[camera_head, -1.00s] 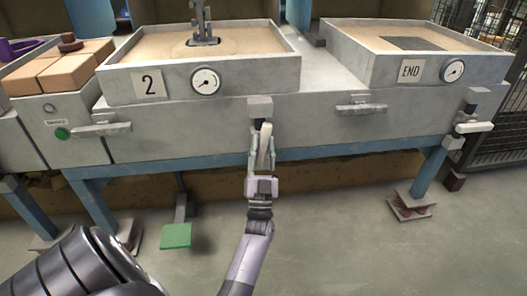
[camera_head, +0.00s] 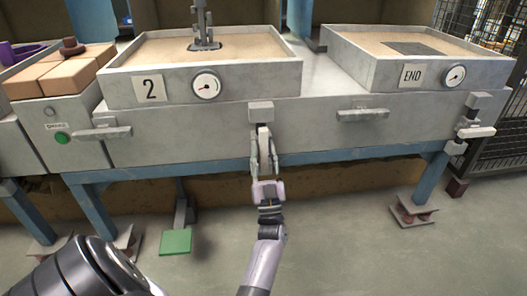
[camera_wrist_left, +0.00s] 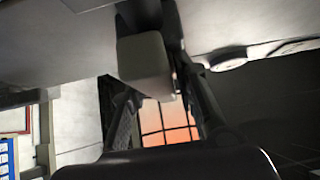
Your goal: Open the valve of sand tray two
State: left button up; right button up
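Sand tray two (camera_head: 230,87) is a grey box of sand with a "2" plate and a round gauge, at the upper left of the head view. Below it, a pale valve handle (camera_head: 264,139) hangs almost straight down from a small grey block on the front panel. My left gripper (camera_head: 264,160) has its fingers on both sides of this handle and appears closed on it. In the left wrist view the handle's blunt end (camera_wrist_left: 146,62) lies between the two dark fingers; the exact contact is in shadow. My right gripper is out of view.
Other handles, at left (camera_head: 102,133) and right (camera_head: 362,115), stick out nearly level. The END tray (camera_head: 385,76) stands at the right. Blue legs (camera_head: 92,208) and a green pedal (camera_head: 176,242) are below the bench. Open floor lies in front.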

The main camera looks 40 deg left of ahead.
pick_arm(q)
jog(key=shift+o, duration=1.3)
